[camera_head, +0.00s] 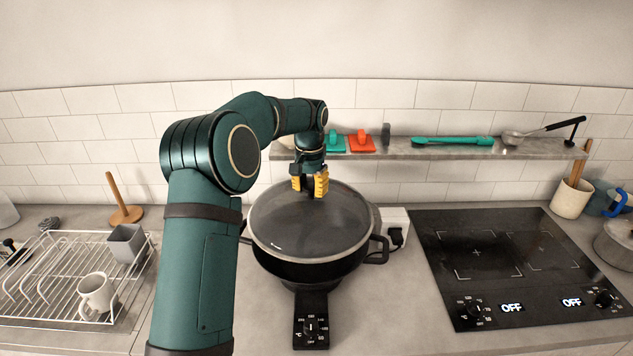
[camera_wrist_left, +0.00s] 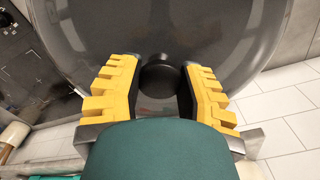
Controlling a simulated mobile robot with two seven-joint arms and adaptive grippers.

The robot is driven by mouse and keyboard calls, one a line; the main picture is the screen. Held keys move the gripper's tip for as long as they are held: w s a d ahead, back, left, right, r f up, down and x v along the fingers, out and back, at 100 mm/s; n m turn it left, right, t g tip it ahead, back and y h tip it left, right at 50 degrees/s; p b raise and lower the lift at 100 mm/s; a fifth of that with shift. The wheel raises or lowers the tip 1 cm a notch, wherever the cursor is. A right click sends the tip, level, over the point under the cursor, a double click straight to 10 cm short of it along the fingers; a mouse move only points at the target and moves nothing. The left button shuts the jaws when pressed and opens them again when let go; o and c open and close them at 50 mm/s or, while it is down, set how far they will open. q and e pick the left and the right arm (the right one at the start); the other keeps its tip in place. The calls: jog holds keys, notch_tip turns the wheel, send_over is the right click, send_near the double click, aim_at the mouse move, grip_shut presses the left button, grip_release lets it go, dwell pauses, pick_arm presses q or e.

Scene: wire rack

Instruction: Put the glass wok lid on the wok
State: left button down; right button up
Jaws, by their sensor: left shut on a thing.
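The glass wok lid (camera_head: 300,232) is a dark, see-through disc with a rim. It is over the black wok (camera_head: 312,270), nearly lined up with it; I cannot tell whether its rim fully rests on the wok all round. My left gripper (camera_head: 310,187), with yellow fingers, comes down from above at the lid's centre and is shut on its knob. In the left wrist view the fingers (camera_wrist_left: 164,92) are on either side of the dark round knob (camera_wrist_left: 162,74), with the lid (camera_wrist_left: 240,30) behind. The right gripper is out of view.
The wok sits on a portable burner with a black dial panel (camera_head: 311,322). A cooktop (camera_head: 495,265) is at right, and a wire rack (camera_head: 62,312) with a mug (camera_head: 95,294) and grey cup (camera_head: 127,243) at left. A shelf (camera_head: 440,152) runs behind.

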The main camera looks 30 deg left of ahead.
pick_arm(q)
jog(key=shift+s+r, duration=0.2)
jog(key=shift+w+f, duration=0.1)
jog(key=shift+f+b, duration=1.5)
jog(key=shift+f, duration=1.45)
jog(key=shift+f+p, duration=0.1)
jog(key=shift+p, duration=0.2)
jog(key=shift+f, duration=0.65)
dwell(1.2)
